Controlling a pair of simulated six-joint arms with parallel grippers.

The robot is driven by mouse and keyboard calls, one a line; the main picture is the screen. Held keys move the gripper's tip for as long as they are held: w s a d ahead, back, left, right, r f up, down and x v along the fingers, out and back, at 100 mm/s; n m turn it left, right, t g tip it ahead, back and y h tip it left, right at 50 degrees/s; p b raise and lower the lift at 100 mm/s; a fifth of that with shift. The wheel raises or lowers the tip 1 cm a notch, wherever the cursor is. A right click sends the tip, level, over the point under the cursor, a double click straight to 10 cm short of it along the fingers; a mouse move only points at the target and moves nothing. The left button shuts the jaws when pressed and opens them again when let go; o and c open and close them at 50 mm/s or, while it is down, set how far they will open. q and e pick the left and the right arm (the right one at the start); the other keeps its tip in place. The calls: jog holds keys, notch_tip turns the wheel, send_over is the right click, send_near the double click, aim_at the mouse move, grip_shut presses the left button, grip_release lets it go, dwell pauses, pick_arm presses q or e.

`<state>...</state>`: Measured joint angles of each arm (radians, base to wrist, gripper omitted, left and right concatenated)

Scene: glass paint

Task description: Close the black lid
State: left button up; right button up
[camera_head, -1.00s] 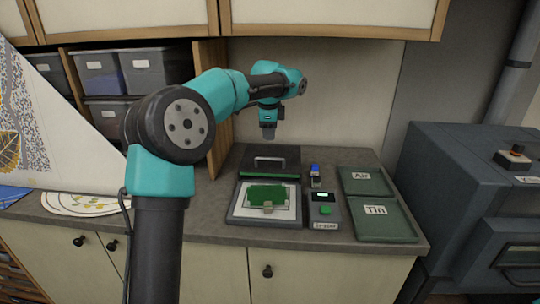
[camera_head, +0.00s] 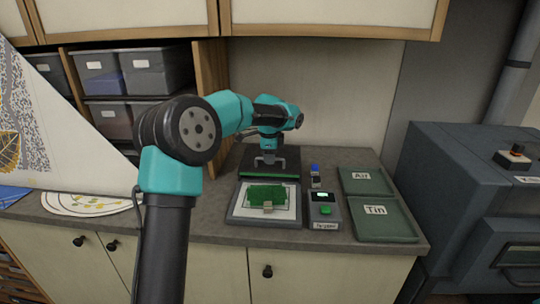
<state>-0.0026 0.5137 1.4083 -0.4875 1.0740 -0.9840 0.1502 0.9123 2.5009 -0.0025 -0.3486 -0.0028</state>
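The black lid (camera_head: 289,166) is raised at the back of the pressing device, with a grey handle on its face and a green strip along its front edge. The device's base (camera_head: 234,214) lies in front of it, uncovered, with a green sheet (camera_head: 267,192) on a white plate. My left gripper (camera_head: 270,157) is lowered at the lid's handle and covers part of it. The fingers are too small to tell whether they grip the handle. My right gripper is not in view.
A small control box (camera_head: 324,211) with a green button stands right of the base. Beside it are green trays labelled Air (camera_head: 366,181) and Tin (camera_head: 386,221). A small blue-topped item (camera_head: 315,171) sits by the lid. Storage bins (camera_head: 155,70) fill the shelf at left.

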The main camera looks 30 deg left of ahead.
pick_arm(q)
grip_shut()
dwell(0.3)
jog(key=shift+d, duration=0.1)
